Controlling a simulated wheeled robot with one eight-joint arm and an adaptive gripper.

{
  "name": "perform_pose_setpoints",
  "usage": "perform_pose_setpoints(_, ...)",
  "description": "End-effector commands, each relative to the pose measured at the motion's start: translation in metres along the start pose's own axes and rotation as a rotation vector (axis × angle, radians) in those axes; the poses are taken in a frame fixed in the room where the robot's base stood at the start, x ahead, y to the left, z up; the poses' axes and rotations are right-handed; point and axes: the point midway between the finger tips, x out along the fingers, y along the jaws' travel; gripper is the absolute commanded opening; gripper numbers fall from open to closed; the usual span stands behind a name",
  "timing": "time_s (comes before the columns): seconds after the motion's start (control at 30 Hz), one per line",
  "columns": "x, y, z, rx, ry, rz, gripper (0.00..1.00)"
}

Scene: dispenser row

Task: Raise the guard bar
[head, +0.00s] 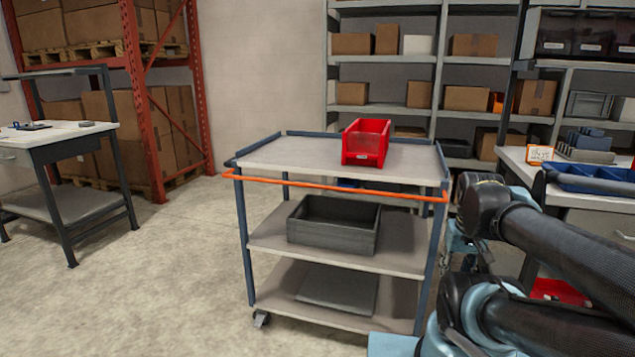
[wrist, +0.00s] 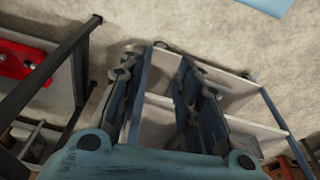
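The guard bar (head: 335,186) is a thin orange rail across the front of a three-level cart (head: 270,153). It runs just below the top shelf's level, between the two front posts. I cannot make the bar out clearly in the wrist view. My gripper (wrist: 160,68) shows in the wrist view with its two dark blue fingers spread apart and nothing between them. The cart's pale shelves and blue posts show behind the fingers. In the head view my arm is at the cart's right side and hides most of the gripper.
A red bin (head: 366,143) stands on the cart's top shelf. A dark grey crate (head: 333,226) is on the middle shelf, and a flat grey item (head: 338,289) lies below. A workbench (head: 60,133) stands left, another bench (head: 590,196) right. The floor left of the cart is clear.

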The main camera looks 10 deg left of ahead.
Motion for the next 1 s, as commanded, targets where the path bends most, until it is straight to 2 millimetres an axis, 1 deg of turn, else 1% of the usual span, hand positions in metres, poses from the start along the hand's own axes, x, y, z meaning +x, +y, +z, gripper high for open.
perform_pose_setpoints(0.07, -0.010, -0.003, -0.010, -0.036, -0.001, -0.001, 0.31)
perform_pose_setpoints(0.1, -0.017, -0.006, -0.018, -0.065, -0.003, -0.002, 0.31)
perform_pose_setpoints(0.17, -0.030, -0.005, -0.033, -0.118, -0.006, -0.003, 0.31)
perform_pose_setpoints(0.2, -0.041, -0.008, -0.044, -0.160, -0.008, -0.004, 0.31)
perform_pose_setpoints(0.27, -0.057, -0.018, -0.061, -0.229, -0.010, -0.005, 0.31)
perform_pose_setpoints(0.3, -0.068, -0.025, -0.074, -0.278, -0.011, -0.005, 0.31)
perform_pose_setpoints(0.37, -0.084, -0.037, -0.092, -0.349, -0.014, -0.005, 0.31)
perform_pose_setpoints(0.47, -0.108, -0.060, -0.122, -0.467, -0.017, -0.006, 0.31)
perform_pose_setpoints(0.5, -0.118, -0.070, -0.134, -0.515, -0.019, -0.006, 0.31)
perform_pose_setpoints(0.57, -0.132, -0.086, -0.150, -0.584, -0.020, -0.005, 0.31)
perform_pose_setpoints(0.6, -0.140, -0.098, -0.161, -0.631, -0.020, -0.006, 0.31)
perform_pose_setpoints(0.67, -0.153, -0.117, -0.177, -0.701, -0.021, -0.006, 0.31)
perform_pose_setpoints(0.7, -0.161, -0.130, -0.187, -0.747, -0.021, -0.005, 0.31)
perform_pose_setpoints(0.77, -0.173, -0.151, -0.201, -0.817, -0.021, -0.004, 0.31)
perform_pose_setpoints(0.8, -0.180, -0.166, -0.209, -0.863, -0.021, -0.004, 0.31)
perform_pose_setpoints(0.87, -0.191, -0.189, -0.221, -0.932, -0.021, -0.003, 0.31)
perform_pose_setpoints(0.9, -0.198, -0.205, -0.229, -0.980, -0.021, -0.002, 0.31)
perform_pose_setpoints(0.97, -0.208, -0.230, -0.238, -1.049, -0.020, -0.001, 0.31)
perform_pose_setpoints(1.0, -0.214, -0.247, -0.244, -1.095, -0.019, 0.000, 0.31)
